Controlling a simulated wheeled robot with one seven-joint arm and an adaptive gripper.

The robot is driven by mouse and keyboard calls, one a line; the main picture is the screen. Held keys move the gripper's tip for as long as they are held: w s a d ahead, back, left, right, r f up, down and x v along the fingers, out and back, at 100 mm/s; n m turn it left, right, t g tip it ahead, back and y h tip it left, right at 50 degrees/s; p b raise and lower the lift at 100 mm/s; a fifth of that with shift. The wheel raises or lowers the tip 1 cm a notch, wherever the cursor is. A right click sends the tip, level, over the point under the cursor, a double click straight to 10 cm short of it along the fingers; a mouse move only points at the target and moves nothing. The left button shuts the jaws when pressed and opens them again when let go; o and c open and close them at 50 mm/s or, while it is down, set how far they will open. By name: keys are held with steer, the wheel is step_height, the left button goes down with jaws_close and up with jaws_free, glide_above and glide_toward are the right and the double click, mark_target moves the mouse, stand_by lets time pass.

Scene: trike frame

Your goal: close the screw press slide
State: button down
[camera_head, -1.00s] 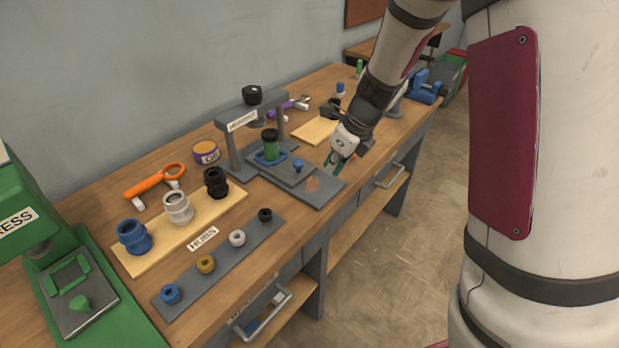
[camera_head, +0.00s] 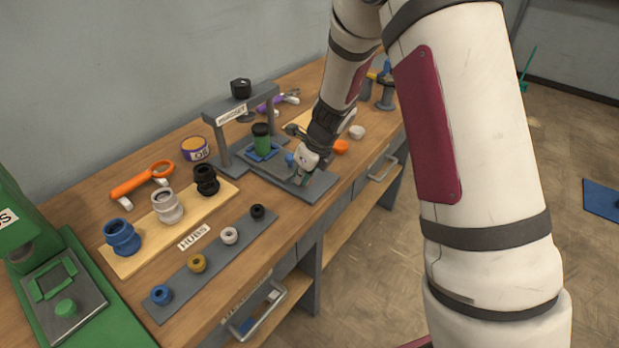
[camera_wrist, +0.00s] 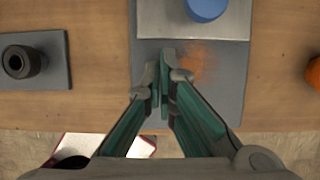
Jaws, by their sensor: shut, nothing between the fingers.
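The screw press (camera_head: 238,103) is a grey frame with a black screw knob (camera_head: 241,88) on top and a label on its crossbar. Its slide (camera_head: 270,167) is a flat plate that reaches out from under the frame over the grey base (camera_head: 322,187). It carries a green cylinder (camera_head: 263,142) with a black top in a blue holder, and a blue knob (camera_head: 289,159) near its front end. The knob also shows in the wrist view (camera_wrist: 207,8). My gripper (camera_wrist: 165,62) is shut and empty, pointing down over the bare base just in front of the slide's front edge.
A grey strip with several hubs (camera_head: 197,263) and a wooden board with larger collars (camera_head: 165,208) lie to the left. A green press (camera_head: 62,290) stands at far left. An orange piece (camera_head: 340,147) and a white piece (camera_head: 357,132) lie right of the base.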

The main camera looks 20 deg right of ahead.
mark_target(282, 172)
steer(key=shift+w+a, duration=0.15)
steer(key=shift+w, duration=0.05)
steer(key=w+a, duration=0.1)
steer(key=w, duration=0.1)
steer(key=w+a, duration=0.2)
steer(key=shift+w+a+p, duration=0.15)
steer(key=shift+w+p, duration=0.15)
stand_by(0.3)
